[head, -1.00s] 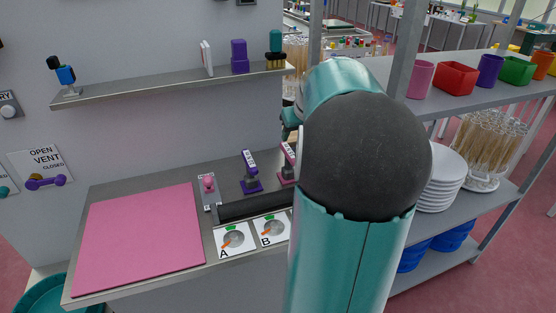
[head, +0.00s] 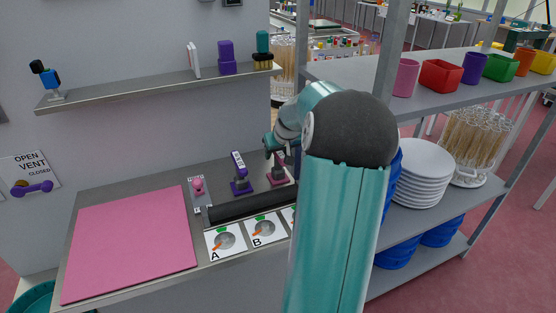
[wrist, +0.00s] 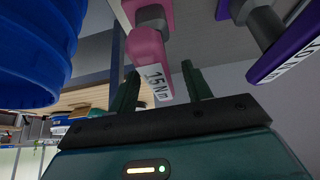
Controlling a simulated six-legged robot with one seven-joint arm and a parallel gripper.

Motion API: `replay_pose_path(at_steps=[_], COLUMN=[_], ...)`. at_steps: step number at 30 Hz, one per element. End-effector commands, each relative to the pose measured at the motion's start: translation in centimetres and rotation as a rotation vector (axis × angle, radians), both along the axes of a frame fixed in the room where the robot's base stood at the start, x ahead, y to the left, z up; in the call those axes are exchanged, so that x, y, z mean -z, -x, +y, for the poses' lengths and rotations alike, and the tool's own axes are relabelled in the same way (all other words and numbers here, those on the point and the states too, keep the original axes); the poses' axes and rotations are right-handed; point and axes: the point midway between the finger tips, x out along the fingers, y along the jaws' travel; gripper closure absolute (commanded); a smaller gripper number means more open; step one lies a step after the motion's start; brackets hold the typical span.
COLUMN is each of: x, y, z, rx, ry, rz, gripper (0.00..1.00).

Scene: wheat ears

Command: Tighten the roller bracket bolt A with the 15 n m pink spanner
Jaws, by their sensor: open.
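The pink spanner (head: 278,168) stands upright on the bench, right of a purple spanner (head: 240,172). In the wrist view the pink spanner (wrist: 150,52) carries a "15Nm" label, and the purple one (wrist: 278,50) is at the right. My gripper (wrist: 160,75) is open; its two dark fingers appear either side of the labelled end of the pink spanner, and contact cannot be told. In the head view it shows only partly above that spanner. Card A (head: 226,240) and card B (head: 264,229) lie in front of the black roller (head: 235,207). The bolts are not clearly visible.
A pink mat (head: 130,240) covers the bench's left part. A small pink-topped item (head: 198,186) stands left of the purple spanner. A wall shelf (head: 150,88) hangs above. A rack with white plates (head: 420,170) and blue bins stands to the right.

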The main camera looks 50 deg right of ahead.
Motion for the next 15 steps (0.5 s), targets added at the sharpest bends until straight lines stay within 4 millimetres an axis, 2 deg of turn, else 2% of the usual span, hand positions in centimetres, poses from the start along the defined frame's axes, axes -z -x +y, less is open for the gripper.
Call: replay_pose_path(at_steps=[4, 11, 15], x=[1.43, 1.58, 1.58], y=[-0.74, -0.80, -0.78], z=[-0.41, -0.50, -0.50], rx=[-0.001, 0.000, 0.000], ry=[0.000, 0.001, 0.001], rz=[0.001, 0.000, 0.000], gripper=[0.51, 0.51, 0.74])
